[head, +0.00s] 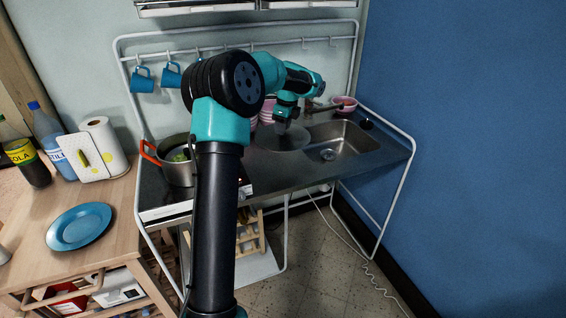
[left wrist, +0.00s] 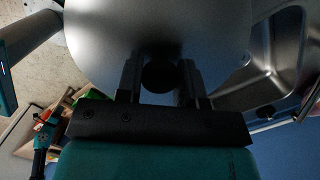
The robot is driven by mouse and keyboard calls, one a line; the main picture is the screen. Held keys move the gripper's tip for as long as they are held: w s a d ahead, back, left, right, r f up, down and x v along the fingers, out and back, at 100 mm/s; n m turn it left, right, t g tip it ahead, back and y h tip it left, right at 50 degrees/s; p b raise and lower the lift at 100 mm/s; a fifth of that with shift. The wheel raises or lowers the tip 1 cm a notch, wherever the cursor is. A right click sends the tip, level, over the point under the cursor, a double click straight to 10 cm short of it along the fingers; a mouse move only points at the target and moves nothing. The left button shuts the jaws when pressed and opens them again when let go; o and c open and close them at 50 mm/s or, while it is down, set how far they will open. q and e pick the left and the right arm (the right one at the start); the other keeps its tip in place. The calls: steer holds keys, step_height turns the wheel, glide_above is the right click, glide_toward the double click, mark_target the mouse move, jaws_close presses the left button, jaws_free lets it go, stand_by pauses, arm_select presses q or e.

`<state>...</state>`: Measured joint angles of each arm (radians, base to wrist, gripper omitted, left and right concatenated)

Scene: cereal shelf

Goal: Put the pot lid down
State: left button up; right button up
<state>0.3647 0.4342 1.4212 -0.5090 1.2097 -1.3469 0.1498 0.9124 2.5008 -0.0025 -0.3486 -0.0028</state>
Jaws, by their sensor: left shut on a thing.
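The pot lid (head: 268,139) is a grey metal disc. In the head view it is over the counter, just left of the sink. My left gripper (head: 284,124) is above it, shut on its dark knob. In the left wrist view the lid (left wrist: 160,25) fills the top, with the round knob (left wrist: 160,76) between the two fingers. I cannot tell whether the lid touches the counter. The pot (head: 178,168) stands on the left end of the counter, uncovered, with an orange handle and something green inside. My arm hides part of it. My right gripper is not in view.
The sink (head: 340,142) is right of the lid, with a pink bowl (head: 344,103) behind it. Pink dishes (head: 267,112) stand behind the lid. Blue cups (head: 142,80) hang from the rail. A wooden table with a blue plate (head: 79,226) is at left.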

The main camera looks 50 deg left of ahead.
arm_select(q)
steer(key=a+f, duration=0.1)
steer(key=w+a+f, duration=0.1)
steer(key=a, duration=0.1)
steer(key=w+a+f, duration=0.1)
steer(key=shift+w+a+f, duration=0.15)
steer(key=shift+w+f, duration=0.1)
steer(key=shift+f, duration=2.5)
steer(key=shift+f, duration=2.5)
steer(key=shift+f, duration=0.15)
steer(key=o, duration=1)
